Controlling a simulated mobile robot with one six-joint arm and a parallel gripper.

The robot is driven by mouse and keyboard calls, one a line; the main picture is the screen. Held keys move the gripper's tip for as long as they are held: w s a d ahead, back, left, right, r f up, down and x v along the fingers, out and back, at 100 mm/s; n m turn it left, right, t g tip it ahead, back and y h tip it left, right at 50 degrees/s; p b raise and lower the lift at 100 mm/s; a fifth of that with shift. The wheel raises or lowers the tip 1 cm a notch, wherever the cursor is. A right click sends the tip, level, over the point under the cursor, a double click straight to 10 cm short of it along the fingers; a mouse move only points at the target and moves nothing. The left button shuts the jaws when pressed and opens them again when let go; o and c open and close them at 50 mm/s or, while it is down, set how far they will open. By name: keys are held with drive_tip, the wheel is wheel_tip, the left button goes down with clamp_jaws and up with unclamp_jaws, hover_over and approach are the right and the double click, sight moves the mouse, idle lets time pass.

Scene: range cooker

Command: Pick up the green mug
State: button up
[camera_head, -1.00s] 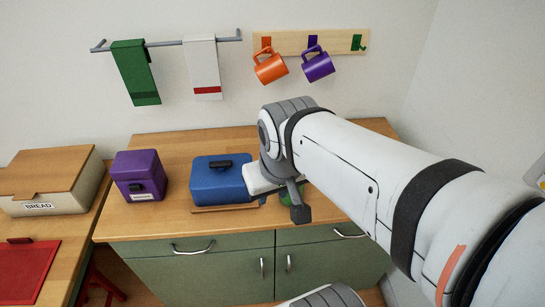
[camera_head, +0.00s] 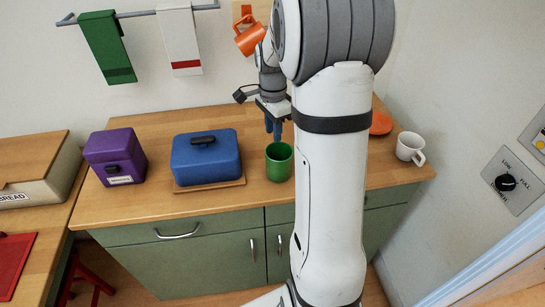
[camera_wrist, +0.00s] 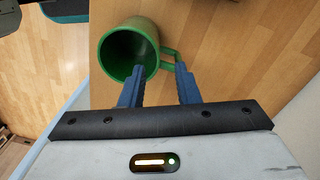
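The green mug (camera_head: 279,163) stands upright on the wooden counter, just right of the blue box, in the head view. My gripper (camera_head: 273,132) points down behind and above its rim. In the wrist view, the green mug (camera_wrist: 128,52) has its open mouth showing and its handle on the right. My gripper (camera_wrist: 161,68) is open there, with two blue fingers apart. The left finger overlaps the mug's near rim, and the right fingertip is by the handle. Nothing is held. I cannot tell whether a finger touches the mug.
A blue box (camera_head: 206,160) on a wooden board is close left of the mug, and a purple box (camera_head: 115,158) is farther left. A white mug (camera_head: 410,148) stands at the right. An orange mug (camera_head: 249,39) hangs behind my arm. The counter front is clear.

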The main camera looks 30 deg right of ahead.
sight(273, 151)
drive_tip(key=f, duration=0.4)
drive_tip(key=f+p, duration=0.1)
drive_tip(key=f, duration=0.2)
drive_tip(key=shift+s+a+f, duration=0.1)
drive_tip(key=shift+s+a, duration=0.15)
drive_tip(key=shift+f, duration=0.5)
clamp_jaws()
drive_tip(key=shift+r, duration=0.1)
